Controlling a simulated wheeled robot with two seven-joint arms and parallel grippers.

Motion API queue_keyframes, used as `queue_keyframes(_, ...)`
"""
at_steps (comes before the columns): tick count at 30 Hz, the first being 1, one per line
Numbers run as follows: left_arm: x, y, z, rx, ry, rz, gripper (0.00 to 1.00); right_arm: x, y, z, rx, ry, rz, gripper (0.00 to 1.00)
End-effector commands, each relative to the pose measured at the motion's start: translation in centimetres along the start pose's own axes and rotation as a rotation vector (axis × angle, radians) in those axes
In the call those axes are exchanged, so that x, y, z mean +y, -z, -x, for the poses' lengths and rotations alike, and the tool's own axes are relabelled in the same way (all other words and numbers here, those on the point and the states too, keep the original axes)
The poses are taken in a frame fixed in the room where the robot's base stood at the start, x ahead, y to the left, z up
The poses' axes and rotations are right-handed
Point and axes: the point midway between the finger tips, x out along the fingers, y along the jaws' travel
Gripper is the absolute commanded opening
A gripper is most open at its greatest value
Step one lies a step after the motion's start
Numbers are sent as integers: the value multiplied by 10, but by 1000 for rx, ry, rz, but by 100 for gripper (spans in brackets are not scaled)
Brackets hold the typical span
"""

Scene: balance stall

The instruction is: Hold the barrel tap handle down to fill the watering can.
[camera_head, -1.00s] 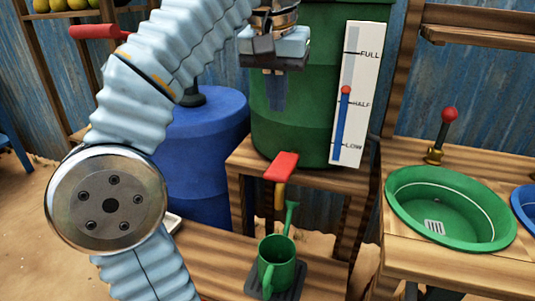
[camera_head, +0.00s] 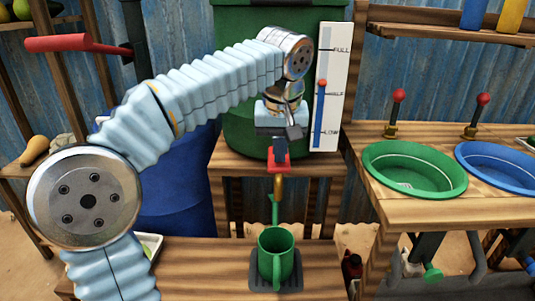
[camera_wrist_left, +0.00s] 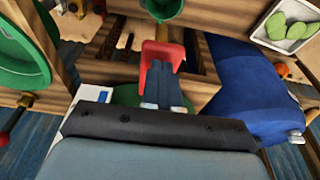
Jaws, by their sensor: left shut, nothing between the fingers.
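The red tap handle (camera_head: 270,163) is on the front of the green barrel (camera_head: 237,135). A brass tap (camera_head: 278,187) shows below it. My left gripper (camera_head: 281,157) is shut and empty, pointing down at the handle. In the left wrist view its fingertips (camera_wrist_left: 163,72) overlap the red handle (camera_wrist_left: 158,50); I cannot tell whether they press on it. The green watering can (camera_head: 275,250) stands upright below the tap, on a dark mat (camera_head: 257,284). No water stream is visible. My right gripper is out of view.
A white gauge (camera_head: 331,60) on the barrel has its red marker a little above HALF. A blue barrel (camera_head: 180,190) stands to the left. A counter with a green basin (camera_head: 370,165) and a blue basin (camera_head: 470,152) is to the right.

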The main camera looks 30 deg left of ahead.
Motion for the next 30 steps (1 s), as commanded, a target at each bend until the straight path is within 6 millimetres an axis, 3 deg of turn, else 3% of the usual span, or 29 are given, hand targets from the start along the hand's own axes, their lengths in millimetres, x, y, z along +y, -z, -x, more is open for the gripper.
queue_keyframes(11,1,0,-2,3,0,-1,0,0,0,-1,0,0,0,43)
queue_keyframes(22,1,-16,-29,207,-1,-3,0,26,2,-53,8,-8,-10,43)
queue_keyframes(30,1,-21,-37,244,0,-1,0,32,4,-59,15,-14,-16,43)
